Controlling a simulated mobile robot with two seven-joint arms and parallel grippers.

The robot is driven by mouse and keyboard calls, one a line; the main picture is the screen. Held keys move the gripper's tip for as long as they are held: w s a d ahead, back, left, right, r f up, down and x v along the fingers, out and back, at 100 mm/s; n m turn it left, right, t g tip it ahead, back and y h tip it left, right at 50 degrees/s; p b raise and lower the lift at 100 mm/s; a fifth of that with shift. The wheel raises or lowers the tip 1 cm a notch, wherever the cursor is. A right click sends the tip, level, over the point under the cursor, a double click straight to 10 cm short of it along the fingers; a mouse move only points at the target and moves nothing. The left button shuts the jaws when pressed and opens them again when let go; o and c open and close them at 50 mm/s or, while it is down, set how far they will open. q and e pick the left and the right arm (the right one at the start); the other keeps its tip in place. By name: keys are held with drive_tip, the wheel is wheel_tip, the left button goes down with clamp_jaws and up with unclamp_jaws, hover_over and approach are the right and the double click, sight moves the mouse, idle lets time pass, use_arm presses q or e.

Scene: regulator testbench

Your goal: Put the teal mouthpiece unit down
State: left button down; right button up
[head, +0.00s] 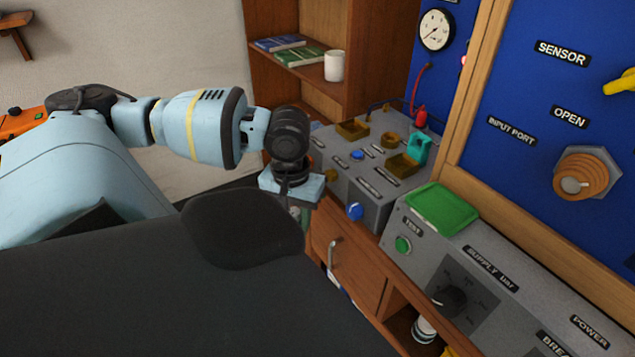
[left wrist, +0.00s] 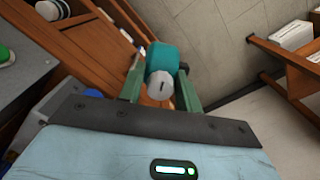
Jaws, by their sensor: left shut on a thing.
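The teal mouthpiece unit (left wrist: 163,58), a teal body with a grey round end, sits between the two green fingers of my left gripper (left wrist: 161,82) in the left wrist view. The gripper is shut on it. In the head view my left gripper (head: 300,220) points down in front of the wooden cabinet, left of the grey bench panel. Its fingers and the held unit are mostly hidden there by my own arm. My right gripper is in neither view.
The grey panel (head: 375,207) carries brass-coloured holders (head: 402,165) and a small teal part (head: 419,147). A green pad (head: 441,208) lies on the supply box (head: 470,265). A shelf with books and a white mug (head: 334,66) stands behind.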

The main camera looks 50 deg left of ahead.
use_arm(q)
drive_tip(key=w+d+m, duration=0.2)
drive_tip(key=d+m, duration=0.1)
drive_tip(key=d, duration=0.7)
drive_tip(key=w+d+r+m, duration=0.1)
drive_tip(key=w+d+m, duration=0.2)
drive_tip(key=d, duration=0.7)
drive_tip(key=shift+d+m, duration=0.25)
drive_tip(key=shift+m, duration=0.05)
drive_tip(key=shift+r, duration=0.1)
